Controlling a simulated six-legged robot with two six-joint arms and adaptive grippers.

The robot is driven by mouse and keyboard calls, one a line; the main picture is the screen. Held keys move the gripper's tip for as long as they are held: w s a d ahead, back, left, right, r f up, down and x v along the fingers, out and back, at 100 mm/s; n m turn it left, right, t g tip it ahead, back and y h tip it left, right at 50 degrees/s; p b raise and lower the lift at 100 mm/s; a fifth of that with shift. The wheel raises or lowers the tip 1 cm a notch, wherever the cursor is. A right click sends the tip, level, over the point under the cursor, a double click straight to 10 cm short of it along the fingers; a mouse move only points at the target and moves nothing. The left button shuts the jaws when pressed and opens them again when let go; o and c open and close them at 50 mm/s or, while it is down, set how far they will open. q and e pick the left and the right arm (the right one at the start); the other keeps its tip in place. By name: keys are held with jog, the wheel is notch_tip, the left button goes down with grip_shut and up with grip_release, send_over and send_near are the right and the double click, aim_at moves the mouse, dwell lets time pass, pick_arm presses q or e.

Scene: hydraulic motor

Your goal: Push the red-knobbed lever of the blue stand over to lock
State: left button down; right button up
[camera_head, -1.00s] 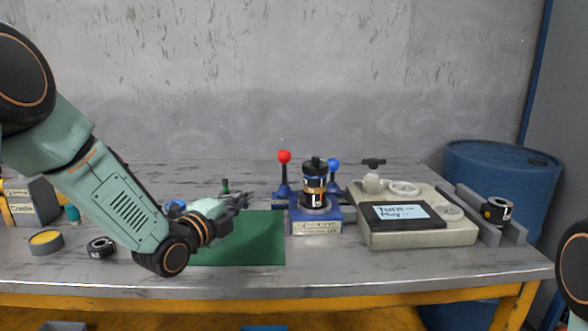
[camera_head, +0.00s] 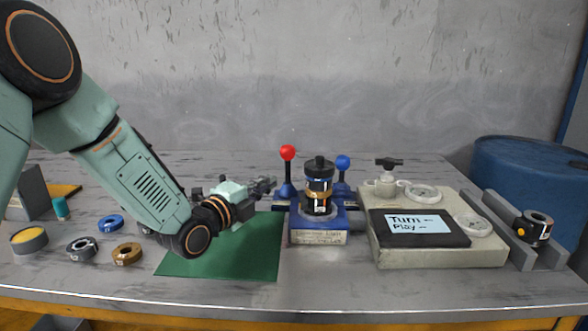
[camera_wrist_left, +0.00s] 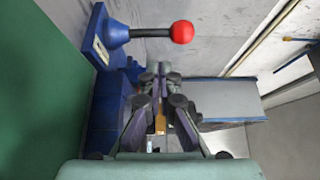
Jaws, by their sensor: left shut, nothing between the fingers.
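The blue stand (camera_head: 325,226) stands on the table with a black and copper motor part (camera_head: 319,187) upright in its middle. Its red-knobbed lever (camera_head: 288,153) stands upright at the stand's left; a blue-knobbed lever (camera_head: 343,163) is at its right. My left gripper (camera_head: 272,187) is shut and empty, just left of the red lever's base in the head view. In the left wrist view the red knob (camera_wrist_left: 182,32) and its rod show beyond the shut fingertips (camera_wrist_left: 158,70), apart from them. My right gripper is not in view.
A green mat (camera_head: 235,255) lies under my left arm. Rings (camera_head: 127,253) and a grey box (camera_head: 30,192) are at the left. A beige fixture (camera_head: 430,255) with a sign stands right of the stand, then a grey rail holder (camera_head: 522,250) and a blue barrel (camera_head: 530,165).

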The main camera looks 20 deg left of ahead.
aim_at(288, 163)
pick_arm(q)
jog(key=shift+s+r, duration=0.2)
jog(key=shift+s, duration=0.15)
jog(key=shift+w+d, duration=0.2)
jog(key=shift+w, duration=0.1)
jog(key=b+x, duration=0.2)
jog(key=x, duration=0.6)
jog(key=shift+w+f+b, duration=0.2)
jog(key=shift+w+b, duration=0.05)
jog(key=shift+b, duration=0.1)
jog(key=shift+w+d+r, duration=0.15)
jog(key=shift+w, duration=0.35)
